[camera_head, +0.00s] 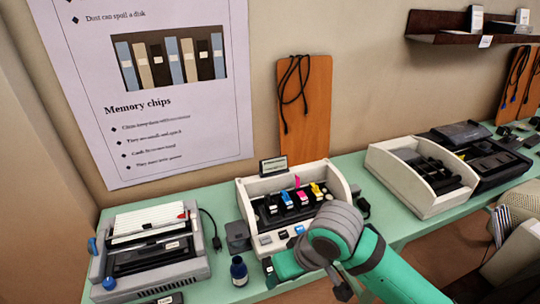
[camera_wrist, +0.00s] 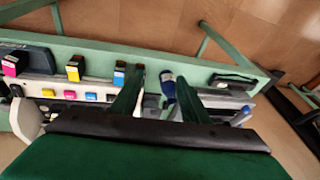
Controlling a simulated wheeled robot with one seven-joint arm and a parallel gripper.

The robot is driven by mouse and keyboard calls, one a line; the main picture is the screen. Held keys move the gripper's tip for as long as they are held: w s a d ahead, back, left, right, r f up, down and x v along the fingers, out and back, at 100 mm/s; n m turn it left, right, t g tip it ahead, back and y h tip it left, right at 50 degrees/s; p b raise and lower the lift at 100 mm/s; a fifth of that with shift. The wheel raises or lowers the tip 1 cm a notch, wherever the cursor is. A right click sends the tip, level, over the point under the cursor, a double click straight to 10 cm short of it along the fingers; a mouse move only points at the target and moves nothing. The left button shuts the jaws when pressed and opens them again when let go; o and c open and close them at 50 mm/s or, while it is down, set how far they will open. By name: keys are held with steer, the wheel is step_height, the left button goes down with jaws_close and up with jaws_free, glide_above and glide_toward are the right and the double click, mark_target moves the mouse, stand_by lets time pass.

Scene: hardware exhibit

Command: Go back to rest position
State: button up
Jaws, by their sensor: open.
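My gripper (camera_wrist: 158,98) is open in the wrist view, its two dark green fingers spread apart. A small dark blue bottle (camera_wrist: 168,86) shows in the gap between them in that view. In the head view my gripper (camera_head: 271,270) is low over the front of the green table, just right of the blue bottle (camera_head: 238,271), and looks apart from it. The bottle stands upright. I see nothing held. My grey wrist joint and green arm cover part of the table's front edge.
A white printer (camera_head: 340,186) with coloured cartridges stands behind my gripper. A grey-white machine (camera_head: 190,272) stands left on the green table (camera_head: 368,192). A small dark box (camera_head: 237,236) sits behind the bottle. More devices (camera_head: 400,185) stand right. A poster (camera_head: 160,130) hangs behind.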

steer(key=w+a+r+m+t+y, duration=0.1)
steer(key=w+a+r+t+y, duration=0.4)
steer(key=a, duration=0.5)
steer(key=w+a+r+m+t+y, duration=0.1)
steer(key=w+a+r+t+y, duration=0.35)
steer(key=a, duration=0.45)
steer(key=s+d+f+m+t+h, duration=0.35)
steer(key=s+f+m+h, duration=0.2)
steer(key=f, duration=0.35)
steer(key=s+d+f+m+t+h, duration=0.2)
steer(key=s+d+f+m+h, duration=0.4)
steer(key=f, duration=0.4)
steer(key=s+d+f+n, duration=0.2)
steer(key=s, duration=0.6)
steer(key=s+d+f+n+g, duration=0.1)
steer(key=s+d+f+n, duration=0.1)
steer(key=s, duration=0.5)
steer(key=s+d+f+n+g+h, duration=0.1)
steer(key=s+n, duration=0.3)
steer(key=s, duration=0.4)
steer(key=shift+s+d+f, duration=0.35)
steer(key=shift+d+f, duration=0.05)
steer(key=shift+d, duration=0.1)
steer(key=shift+n, duration=0.25)
